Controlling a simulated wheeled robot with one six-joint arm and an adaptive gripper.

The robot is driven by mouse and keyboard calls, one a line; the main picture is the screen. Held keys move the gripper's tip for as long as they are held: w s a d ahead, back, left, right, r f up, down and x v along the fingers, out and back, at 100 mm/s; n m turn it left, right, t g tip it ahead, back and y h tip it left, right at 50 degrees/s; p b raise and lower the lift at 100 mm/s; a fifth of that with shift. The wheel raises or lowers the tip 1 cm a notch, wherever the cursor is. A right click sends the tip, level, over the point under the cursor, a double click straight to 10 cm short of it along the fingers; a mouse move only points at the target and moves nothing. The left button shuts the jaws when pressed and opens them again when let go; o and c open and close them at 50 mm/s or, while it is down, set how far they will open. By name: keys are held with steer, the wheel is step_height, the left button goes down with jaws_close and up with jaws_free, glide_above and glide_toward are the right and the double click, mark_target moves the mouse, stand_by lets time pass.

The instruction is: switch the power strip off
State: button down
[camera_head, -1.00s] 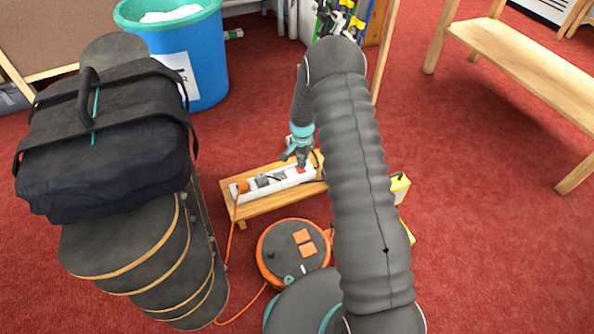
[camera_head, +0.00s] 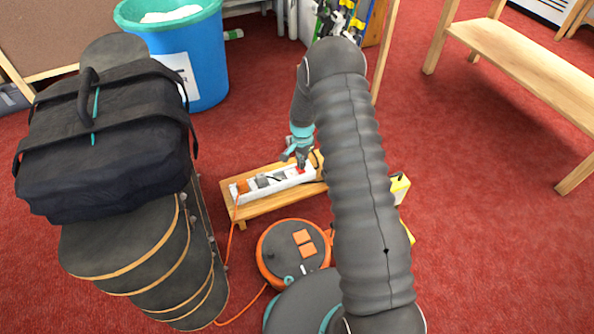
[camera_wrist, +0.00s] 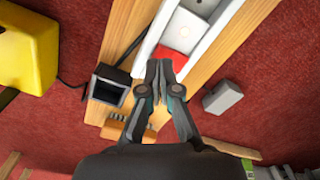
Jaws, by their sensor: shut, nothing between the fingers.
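The white power strip (camera_head: 284,178) lies on a low wooden stand, with plugs in its left part. Its red switch (camera_head: 300,171) is at the right end; it also shows in the wrist view (camera_wrist: 172,58). My gripper (camera_head: 302,166) points down at the switch end of the strip. In the wrist view my gripper (camera_wrist: 160,64) is shut and empty, its fingertips at the near edge of the red switch and partly covering it. I cannot tell whether the tips touch it, nor which way the switch is tilted.
The low wooden stand (camera_head: 258,208) carries the strip. An orange cable reel (camera_head: 284,262) stands in front of it. A black bag (camera_head: 105,145) on dark rounded shapes is at left, a blue bin (camera_head: 200,60) behind. In the wrist view a black box (camera_wrist: 108,90) and grey box (camera_wrist: 222,96) flank the fingers.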

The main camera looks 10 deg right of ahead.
mark_target(301, 171)
steer(key=shift+f+b, duration=0.9)
steer(key=shift+f, duration=0.35)
stand_by(0.8)
steer(key=shift+r, duration=0.1)
steer(key=shift+r+p, duration=1.75)
steer(key=shift+r, duration=1.7)
